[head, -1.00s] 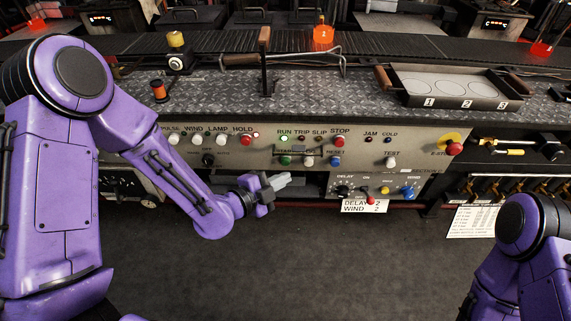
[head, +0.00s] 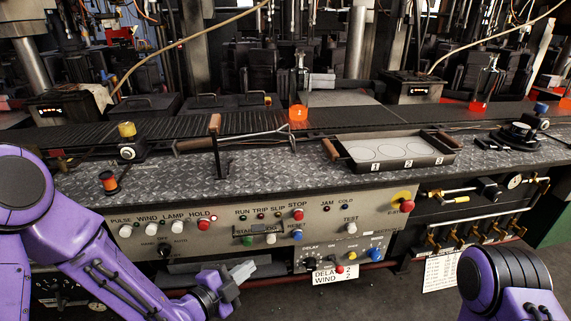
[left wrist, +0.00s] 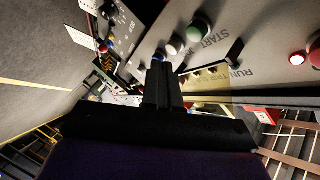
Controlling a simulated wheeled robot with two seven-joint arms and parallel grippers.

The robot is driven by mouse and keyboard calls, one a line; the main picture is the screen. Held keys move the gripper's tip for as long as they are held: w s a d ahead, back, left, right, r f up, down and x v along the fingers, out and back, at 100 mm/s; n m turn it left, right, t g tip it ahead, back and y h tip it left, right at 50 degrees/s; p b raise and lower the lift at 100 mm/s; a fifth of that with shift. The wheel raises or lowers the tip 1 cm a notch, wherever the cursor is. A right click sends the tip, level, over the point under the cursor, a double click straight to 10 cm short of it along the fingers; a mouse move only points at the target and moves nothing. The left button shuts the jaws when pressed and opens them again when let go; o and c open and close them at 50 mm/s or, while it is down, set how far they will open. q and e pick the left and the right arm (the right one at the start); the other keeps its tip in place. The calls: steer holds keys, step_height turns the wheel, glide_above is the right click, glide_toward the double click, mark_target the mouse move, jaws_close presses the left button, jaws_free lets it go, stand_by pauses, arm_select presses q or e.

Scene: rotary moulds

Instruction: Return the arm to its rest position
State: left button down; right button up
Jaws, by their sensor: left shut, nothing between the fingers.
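My left arm (head: 90,265) comes in from the left in the head view. Its gripper (head: 242,271) is shut and empty, in front of the lower part of the control panel (head: 200,243), below the START and RESET buttons. In the left wrist view the closed fingers (left wrist: 161,84) point toward the panel, with the green START button (left wrist: 201,28) beyond them. Whether the fingertips touch the panel cannot be told. My right arm (head: 510,285) shows only as a purple joint at the lower right; its gripper is out of view.
A conveyor (head: 240,124) runs behind, with a glowing orange piece (head: 298,113). A DELAY/WIND card (head: 335,273) hangs below the panel. Dark floor lies in front.

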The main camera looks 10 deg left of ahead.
arm_select(q)
steer(key=s+a+f+n+g+y+p, duration=0.45)
steer(key=s+a+f+n+y, duration=0.5)
steer(key=n, duration=1.15)
steer(key=s+a+f+n+g, duration=0.1)
steer(key=s+a+f+g, duration=0.1)
steer(key=s, duration=0.3)
steer(key=s+a+f+n+g+p, duration=0.1)
steer(key=s+f+g, duration=0.1)
steer(key=s, duration=0.4)
steer(key=s+a+f+g+y+p, duration=0.1)
steer(key=s+a+f+g, duration=0.1)
steer(key=s+f, duration=0.2)
steer(key=shift+s+a+f+n, duration=0.2)
steer(key=shift+s+a+n, duration=0.2)
steer(key=shift+s, duration=0.65)
steer(key=shift+d, duration=0.1)
